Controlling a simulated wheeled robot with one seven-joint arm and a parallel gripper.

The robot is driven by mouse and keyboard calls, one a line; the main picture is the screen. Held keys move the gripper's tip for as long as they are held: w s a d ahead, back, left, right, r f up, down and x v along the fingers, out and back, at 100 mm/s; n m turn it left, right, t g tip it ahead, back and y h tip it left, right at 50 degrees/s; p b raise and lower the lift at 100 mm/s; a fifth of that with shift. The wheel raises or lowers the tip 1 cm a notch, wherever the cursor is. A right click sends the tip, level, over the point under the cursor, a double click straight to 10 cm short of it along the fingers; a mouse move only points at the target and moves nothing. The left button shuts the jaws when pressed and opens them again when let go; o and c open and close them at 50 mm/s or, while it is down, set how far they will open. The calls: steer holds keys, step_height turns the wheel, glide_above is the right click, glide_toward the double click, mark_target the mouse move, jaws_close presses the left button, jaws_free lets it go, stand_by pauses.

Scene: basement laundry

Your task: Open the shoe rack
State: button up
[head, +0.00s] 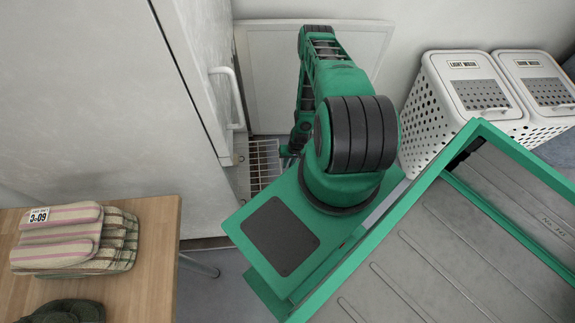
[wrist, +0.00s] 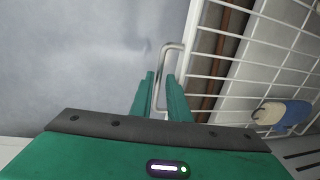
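The shoe rack appears to be the white wire-grid front (head: 264,162) low behind my arm in the head view. Its grid (wrist: 262,62) fills the right of the wrist view. A pale metal bar handle (wrist: 166,52) sits at the grid's left edge. My gripper (wrist: 160,76) has its two green fingers on either side of this handle, with a small gap showing, so it looks open. Contact cannot be told. In the head view my arm mostly hides the gripper. A blue and tan item (wrist: 282,114), perhaps a shoe, shows at the grid's lower right.
A tall white cabinet or fridge (head: 190,70) with a vertical handle (head: 236,98) stands left of my arm. Two perforated white hampers (head: 432,110) stand at right. A wooden table (head: 150,245) at lower left bears folded cloth items (head: 75,240). A white panel (head: 265,75) is behind.

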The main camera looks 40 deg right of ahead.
step_height(320, 180, up, 10)
steer(key=s+d, duration=0.1)
steer(key=shift+d+r, duration=0.25)
steer(key=shift+d, duration=0.1)
stand_by(0.3)
